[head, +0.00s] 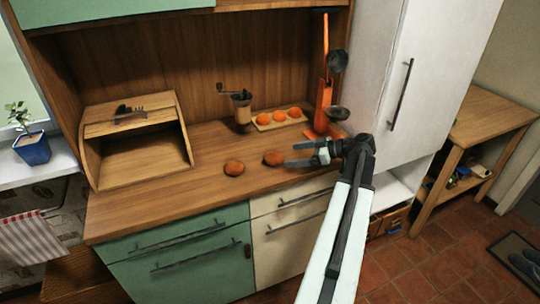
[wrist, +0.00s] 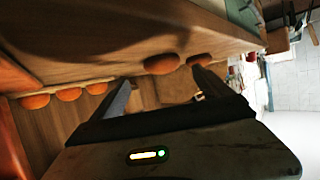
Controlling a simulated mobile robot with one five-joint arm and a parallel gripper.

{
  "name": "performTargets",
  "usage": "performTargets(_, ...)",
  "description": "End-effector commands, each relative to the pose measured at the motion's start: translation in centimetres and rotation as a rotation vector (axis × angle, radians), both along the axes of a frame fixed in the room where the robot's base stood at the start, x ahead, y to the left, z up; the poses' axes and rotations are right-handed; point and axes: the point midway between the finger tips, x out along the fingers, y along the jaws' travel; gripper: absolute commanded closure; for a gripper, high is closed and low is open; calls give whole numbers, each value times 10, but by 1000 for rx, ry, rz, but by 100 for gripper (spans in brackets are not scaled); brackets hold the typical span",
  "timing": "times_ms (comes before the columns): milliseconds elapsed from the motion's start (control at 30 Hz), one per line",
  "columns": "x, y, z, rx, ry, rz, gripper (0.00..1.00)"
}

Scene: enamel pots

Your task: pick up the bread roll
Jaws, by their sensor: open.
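Two loose brown bread rolls lie on the wooden counter: a left roll (head: 234,167) and a right roll (head: 273,158). My gripper (head: 291,155) is open and empty, its fingers pointing left, with the right roll just past the fingertips. In the wrist view, my gripper (wrist: 160,76) has one roll (wrist: 162,63) showing between its fingertips. Another roll (wrist: 200,58) shows near the right fingertip, which partly covers it. Three more orange-brown rolls (head: 277,115) sit on a small board at the back; they also show at the left of the wrist view (wrist: 69,94).
An open wooden bread box (head: 138,128) stands at the left of the counter. A hand grinder (head: 240,106) and a tall orange device (head: 324,90) stand at the back. A white cabinet (head: 422,75) rises on the right. The counter's front left is clear.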

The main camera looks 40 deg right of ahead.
Motion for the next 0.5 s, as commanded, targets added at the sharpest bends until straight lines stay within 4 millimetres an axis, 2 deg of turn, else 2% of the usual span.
performTargets(200,13,6,-10,0,0,-5,11)
performTargets(367,18,7,-11,0,0,-11,11)
performTargets(500,29,16,-16,1,0,-9,11)
